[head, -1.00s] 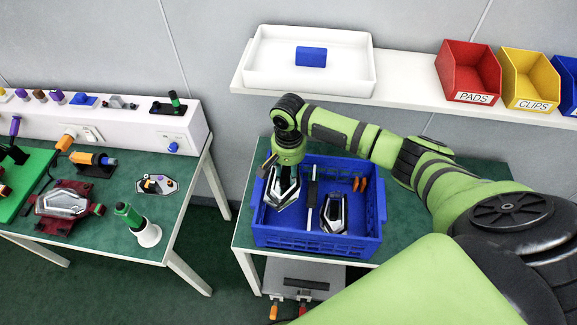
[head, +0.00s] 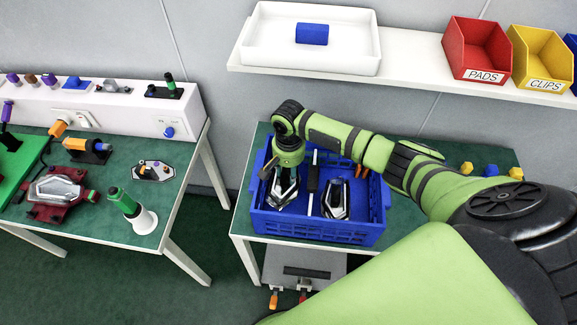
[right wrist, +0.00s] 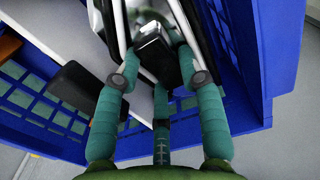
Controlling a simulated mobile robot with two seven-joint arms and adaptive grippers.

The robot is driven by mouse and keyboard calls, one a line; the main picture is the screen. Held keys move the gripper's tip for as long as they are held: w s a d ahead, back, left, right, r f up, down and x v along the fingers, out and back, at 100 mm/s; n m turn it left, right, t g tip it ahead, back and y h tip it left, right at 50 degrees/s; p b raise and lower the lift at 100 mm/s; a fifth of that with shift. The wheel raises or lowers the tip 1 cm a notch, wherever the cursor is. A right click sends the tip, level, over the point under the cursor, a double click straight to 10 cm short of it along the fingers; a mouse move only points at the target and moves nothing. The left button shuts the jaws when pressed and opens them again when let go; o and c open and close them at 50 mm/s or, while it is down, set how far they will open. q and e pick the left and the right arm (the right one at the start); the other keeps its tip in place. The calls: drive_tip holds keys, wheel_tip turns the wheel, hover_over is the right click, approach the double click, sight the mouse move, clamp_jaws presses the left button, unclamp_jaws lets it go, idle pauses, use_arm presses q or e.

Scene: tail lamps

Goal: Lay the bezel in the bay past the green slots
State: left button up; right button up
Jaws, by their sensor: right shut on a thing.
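The bezel (head: 283,187), a silver pointed frame with a dark middle, is at the left side of the blue crate (head: 318,231). My right gripper (head: 283,172) is shut on it from above. In the right wrist view the teal fingers (right wrist: 160,80) close on a black block of the bezel (right wrist: 155,42). The bezel is inside the crate's outline; I cannot tell whether it touches the floor. A white and black divider (head: 313,185) stands to its right. A second silver and dark part (head: 336,200) lies beyond that divider. I cannot make out distinct green slots. My left gripper is out of view.
Orange pieces (head: 361,174) stand at the crate's back right. The crate walls rise close around my right gripper. A shelf above holds a white tray (head: 270,62), a red bin (head: 476,50) and a yellow bin (head: 536,58). The left bench holds a similar silver part (head: 56,190).

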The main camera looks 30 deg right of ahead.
drive_tip(key=shift+f+b, duration=2.05)
drive_tip(key=shift+f, duration=1.85)
drive_tip(key=o, duration=1.2)
drive_tip(key=shift+r, duration=0.15)
wheel_tip(320, 180, up, 12)
drive_tip(key=shift+f, duration=0.1)
